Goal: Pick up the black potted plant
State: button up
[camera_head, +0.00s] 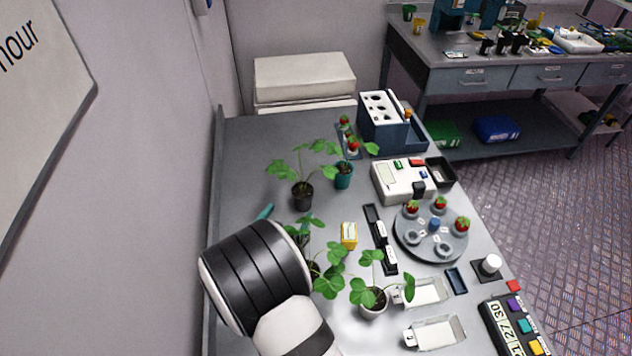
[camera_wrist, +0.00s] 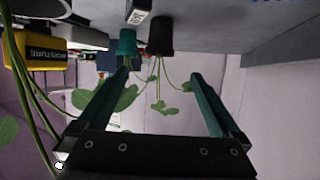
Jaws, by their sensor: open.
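The black potted plant (camera_head: 302,197) stands upright on the grey bench in the head view, left of a teal potted plant (camera_head: 343,178). Its green leaves spread above the pot. In the wrist view, which looks upside down, the black pot (camera_wrist: 160,36) hangs from the top, with the teal pot (camera_wrist: 126,46) to its left. My gripper (camera_wrist: 160,74) is open and empty, its two teal fingers pointing toward the black pot, which lies beyond the fingertips, between their lines. In the head view my black-and-white wrist hides most of the gripper.
Another leafy plant is partly hidden behind my wrist. A white potted plant (camera_head: 373,305) and a yellow box (camera_head: 349,234) stand to the right. A round grey tray (camera_head: 405,246) with strawberries and a white device (camera_head: 387,190) are further right. A wall borders the bench at left.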

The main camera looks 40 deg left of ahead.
aim_at(302, 193)
jog(key=x, duration=1.2)
jog(key=shift+w+a, duration=0.1)
jog(key=shift+w, duration=0.1)
jog(key=c, duration=1.4)
